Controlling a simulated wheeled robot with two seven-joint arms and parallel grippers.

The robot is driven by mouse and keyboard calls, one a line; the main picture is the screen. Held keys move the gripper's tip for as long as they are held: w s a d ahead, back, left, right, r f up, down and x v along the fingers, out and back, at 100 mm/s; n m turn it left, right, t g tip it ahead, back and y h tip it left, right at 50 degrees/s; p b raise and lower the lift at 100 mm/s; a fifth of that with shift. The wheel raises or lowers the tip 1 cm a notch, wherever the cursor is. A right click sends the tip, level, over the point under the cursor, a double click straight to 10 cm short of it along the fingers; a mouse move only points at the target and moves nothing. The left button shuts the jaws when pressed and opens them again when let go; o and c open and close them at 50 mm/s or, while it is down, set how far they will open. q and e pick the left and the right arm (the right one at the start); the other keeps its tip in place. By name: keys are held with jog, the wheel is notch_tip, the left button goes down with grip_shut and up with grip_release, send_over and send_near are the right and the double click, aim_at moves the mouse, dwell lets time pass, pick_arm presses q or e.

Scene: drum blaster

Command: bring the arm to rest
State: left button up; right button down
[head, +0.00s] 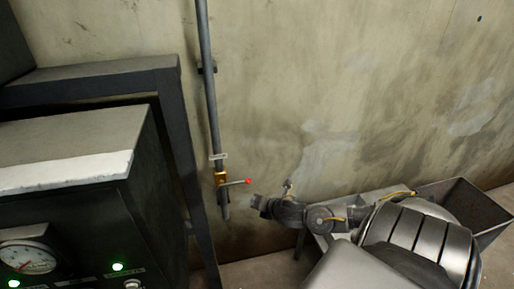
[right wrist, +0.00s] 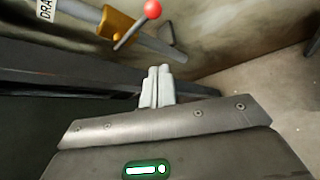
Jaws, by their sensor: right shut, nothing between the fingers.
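My right arm reaches in from the lower right of the head view. Its gripper (head: 257,202) is beside the wall pipe, just below and to the right of a valve lever with a red knob (head: 248,181). In the right wrist view the two pale fingers (right wrist: 157,85) are together, with nothing between them. The red knob (right wrist: 152,9) and the brass valve (right wrist: 116,24) show beyond the fingertips, apart from them. My left gripper is not in either view.
A vertical grey pipe (head: 208,90) runs down the stained wall. A dark machine (head: 75,200) with a pressure gauge (head: 27,258) and green lights stands at the left, beside a dark metal frame (head: 172,120). A grey metal trough (head: 468,205) is at the right.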

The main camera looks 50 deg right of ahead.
dwell(0.6)
jog(key=s+d+f+m+g+h, duration=0.1)
jog(key=s+d+f+m, duration=0.1)
jog(key=d+f+m, duration=0.35)
jog(key=s+d+f+m+g, duration=0.1)
jog(key=s+d+f+m, duration=0.15)
jog(key=f+m, duration=0.6)
jog(key=s+a+f+m+g, duration=0.1)
jog(key=s+f+m+g, duration=0.1)
jog(key=s+f, duration=0.55)
jog(key=s+f+m+g, duration=0.2)
jog(key=s+f, duration=0.2)
jog(key=f, duration=0.7)
jog(key=s+a+f+m+g+y, duration=0.1)
jog(key=s+a+f+m, duration=0.1)
jog(key=s+a+f, duration=0.4)
jog(key=s+a+f+m+g, duration=0.2)
jog(key=s+a+f, duration=0.25)
jog(key=s, duration=0.35)
jog(key=s+a+f+m+g+y, duration=0.1)
jog(key=s+a+f, duration=0.3)
jog(key=s+a, duration=0.7)
jog(key=a, duration=0.4)
jog(key=shift+s+a+f+m+g+y, duration=0.2)
jog(key=shift+m+g+y, duration=0.1)
jog(key=shift+g+y, duration=0.1)
